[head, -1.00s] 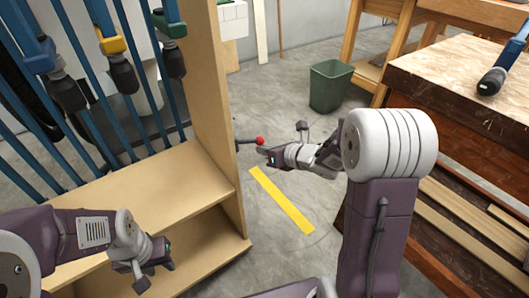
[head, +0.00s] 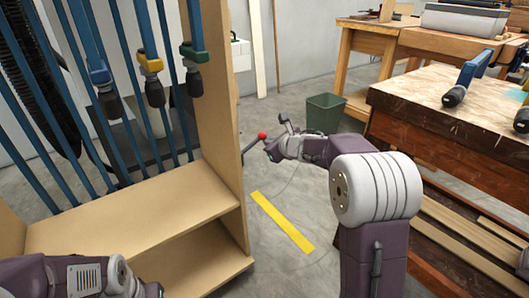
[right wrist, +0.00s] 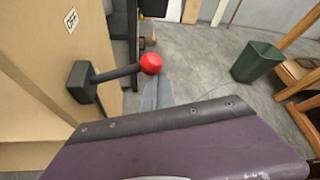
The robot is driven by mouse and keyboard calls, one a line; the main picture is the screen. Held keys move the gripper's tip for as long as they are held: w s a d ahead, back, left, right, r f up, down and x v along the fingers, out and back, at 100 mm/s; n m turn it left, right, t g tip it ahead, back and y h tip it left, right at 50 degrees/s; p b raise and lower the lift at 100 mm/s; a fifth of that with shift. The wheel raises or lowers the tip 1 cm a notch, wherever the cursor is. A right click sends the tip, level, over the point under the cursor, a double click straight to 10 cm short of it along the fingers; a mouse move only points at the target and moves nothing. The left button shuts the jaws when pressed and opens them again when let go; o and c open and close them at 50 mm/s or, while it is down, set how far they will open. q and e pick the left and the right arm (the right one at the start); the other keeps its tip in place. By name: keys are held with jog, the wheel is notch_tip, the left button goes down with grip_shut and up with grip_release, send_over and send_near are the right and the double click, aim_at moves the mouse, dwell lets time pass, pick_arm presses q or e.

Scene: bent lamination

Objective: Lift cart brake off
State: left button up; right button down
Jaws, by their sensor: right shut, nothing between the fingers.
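The cart (head: 222,110) is a tall plywood rack at left. Its brake lever (right wrist: 118,74) is a dark rod with a red ball knob (head: 262,135), standing out from the cart's right side. In the right wrist view the rod points right and slightly up from a dark block (right wrist: 82,82), below a white "OFF" label (right wrist: 71,20). My right gripper (head: 269,147) is shut and empty, just below and right of the knob; I cannot tell whether they touch. My left gripper (head: 152,291) is at the bottom left, mostly cut off, its fingers unseen.
Blue clamps (head: 192,45) hang on the cart. A green bin (head: 325,112) stands behind my right gripper. A workbench (head: 420,85) with clamps on top is at right. A yellow floor strip (head: 282,222) lies on open concrete between cart and bench.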

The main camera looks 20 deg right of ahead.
aim_at(262, 133)
pick_arm(q)
jog(key=shift+r+p, duration=0.75)
jog(key=shift+r, duration=0.05)
pick_arm(e)
jog(key=shift+s+a+r, duration=0.1)
jog(key=shift+a+r, duration=0.2)
jog(key=shift+r, duration=0.4)
jog(key=shift+s+a+r, duration=0.1)
jog(key=shift+a+r, duration=0.2)
jog(key=shift+r, duration=0.35)
jog(key=shift+s+a+r, duration=0.1)
jog(key=shift+a+r, duration=0.2)
jog(key=shift+r, duration=0.4)
jog(key=shift+a+r, duration=0.1)
jog(key=shift+r, duration=0.1)
